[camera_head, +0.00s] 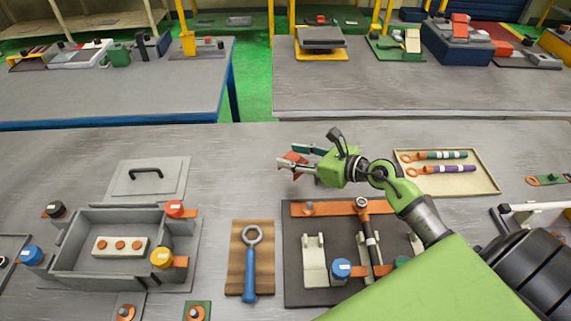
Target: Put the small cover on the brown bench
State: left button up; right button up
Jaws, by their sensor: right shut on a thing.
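My right gripper (300,161) is over the middle of the grey work table, its fingers pointing left. It is shut on a small red-orange piece (291,163) at its fingertips. I cannot tell whether this piece is the small cover, as it is small and partly hidden by the fingers. A flat grey cover with a black handle (128,185) lies at the left, behind an open grey box (75,255). I cannot tell which surface is the brown bench; a small brown board (237,285) lies front centre. My left gripper is not in view.
A blue ring-ended tool (249,268) lies on the brown board. A dark fixture plate (295,296) with clamps sits below my right arm. A beige tray (480,187) holds two tools. The table (235,165) is clear between cover and gripper. Other benches stand behind.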

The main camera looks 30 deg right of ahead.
jog(key=w+f, duration=0.1)
jog(key=f, duration=0.1)
jog(key=w+f, duration=0.2)
jog(key=shift+a, duration=0.2)
jog(key=f, duration=0.3)
jog(key=shift+w+f, duration=0.2)
jog(key=shift+w, duration=0.05)
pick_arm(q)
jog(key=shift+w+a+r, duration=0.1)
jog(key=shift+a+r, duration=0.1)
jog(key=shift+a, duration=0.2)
pick_arm(e)
jog(key=shift+f, duration=0.25)
jog(key=o, duration=1.1)
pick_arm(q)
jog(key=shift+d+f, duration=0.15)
pick_arm(e)
jog(key=shift+r, duration=0.1)
